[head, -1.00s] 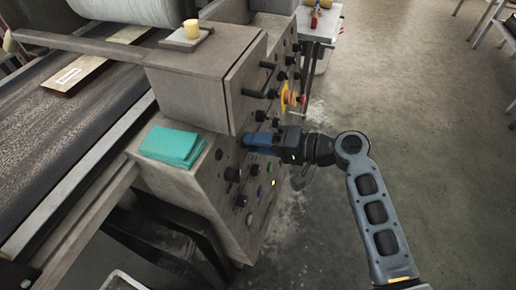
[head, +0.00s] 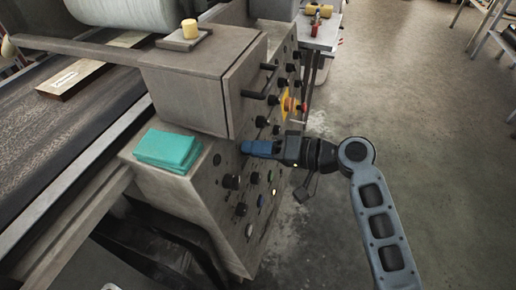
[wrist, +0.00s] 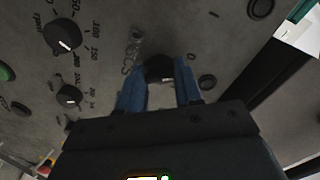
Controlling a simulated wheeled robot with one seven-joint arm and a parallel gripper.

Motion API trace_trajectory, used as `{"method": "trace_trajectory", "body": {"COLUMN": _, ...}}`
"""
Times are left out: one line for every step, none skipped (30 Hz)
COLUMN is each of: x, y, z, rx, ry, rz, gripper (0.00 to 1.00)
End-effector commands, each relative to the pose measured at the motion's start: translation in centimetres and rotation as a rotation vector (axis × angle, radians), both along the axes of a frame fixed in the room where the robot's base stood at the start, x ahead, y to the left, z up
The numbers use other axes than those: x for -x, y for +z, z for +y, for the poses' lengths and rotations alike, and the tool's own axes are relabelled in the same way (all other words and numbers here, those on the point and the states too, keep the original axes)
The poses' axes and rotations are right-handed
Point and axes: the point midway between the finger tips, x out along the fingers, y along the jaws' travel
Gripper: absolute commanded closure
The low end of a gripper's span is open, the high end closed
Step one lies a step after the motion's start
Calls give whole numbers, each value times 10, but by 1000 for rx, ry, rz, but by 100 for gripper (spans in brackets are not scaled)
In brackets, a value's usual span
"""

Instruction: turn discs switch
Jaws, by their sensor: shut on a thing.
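The discs switch (wrist: 159,70) is a dark round knob on the grey panel, under a label reading "DISCS" in the wrist view. My gripper (wrist: 160,78) has its two blue fingers on either side of this knob and is shut on it. In the head view my gripper (head: 244,148) reaches the control panel (head: 213,185) from the right, below the overhanging box. The knob is hidden behind the fingers there, and its pointer position cannot be made out.
Two dial knobs (wrist: 62,36) (wrist: 68,96) with printed scales are beside the switch, and a small dark button (wrist: 207,81) is close to the fingers. Teal cloths (head: 168,150) lie on the ledge. A red-and-yellow emergency switch (head: 287,104) is farther along. The floor at right is open.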

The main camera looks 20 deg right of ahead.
Motion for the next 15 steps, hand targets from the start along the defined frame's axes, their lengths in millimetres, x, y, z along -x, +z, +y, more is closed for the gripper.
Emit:
{"method": "trace_trajectory", "body": {"x": 0, "y": 2, "z": 1, "rx": -1, "ry": 4, "rz": -4, "gripper": 96}}
{"method": "trace_trajectory", "body": {"x": 0, "y": 2, "z": 1, "rx": -1, "ry": 4, "rz": -4, "gripper": 64}}
{"method": "trace_trajectory", "body": {"x": 0, "y": 2, "z": 1, "rx": -1, "ry": 4, "rz": -4, "gripper": 60}}
{"method": "trace_trajectory", "body": {"x": 0, "y": 2, "z": 1, "rx": -1, "ry": 3, "rz": -4, "gripper": 57}}
{"method": "trace_trajectory", "body": {"x": 0, "y": 2, "z": 1, "rx": -1, "ry": 3, "rz": -3, "gripper": 54}}
{"method": "trace_trajectory", "body": {"x": 0, "y": 2, "z": 1, "rx": -1, "ry": 3, "rz": -2, "gripper": 50}}
{"method": "trace_trajectory", "body": {"x": 0, "y": 2, "z": 1, "rx": -1, "ry": 2, "rz": -3, "gripper": 47}}
{"method": "trace_trajectory", "body": {"x": 0, "y": 1, "z": 1, "rx": -1, "ry": 2, "rz": -3, "gripper": 45}}
{"method": "trace_trajectory", "body": {"x": 0, "y": 1, "z": 1, "rx": -1, "ry": 1, "rz": -2, "gripper": 42}}
{"method": "trace_trajectory", "body": {"x": 0, "y": 1, "z": 1, "rx": -1, "ry": 1, "rz": -2, "gripper": 42}}
{"method": "trace_trajectory", "body": {"x": 0, "y": 1, "z": 1, "rx": -1, "ry": 1, "rz": -2, "gripper": 42}}
{"method": "trace_trajectory", "body": {"x": 0, "y": 1, "z": 0, "rx": -1, "ry": 1, "rz": -2, "gripper": 42}}
{"method": "trace_trajectory", "body": {"x": 0, "y": 1, "z": 0, "rx": -1, "ry": 1, "rz": -1, "gripper": 42}}
{"method": "trace_trajectory", "body": {"x": 0, "y": 1, "z": 0, "rx": -1, "ry": 1, "rz": -1, "gripper": 42}}
{"method": "trace_trajectory", "body": {"x": 0, "y": 1, "z": 0, "rx": -1, "ry": 0, "rz": -1, "gripper": 42}}
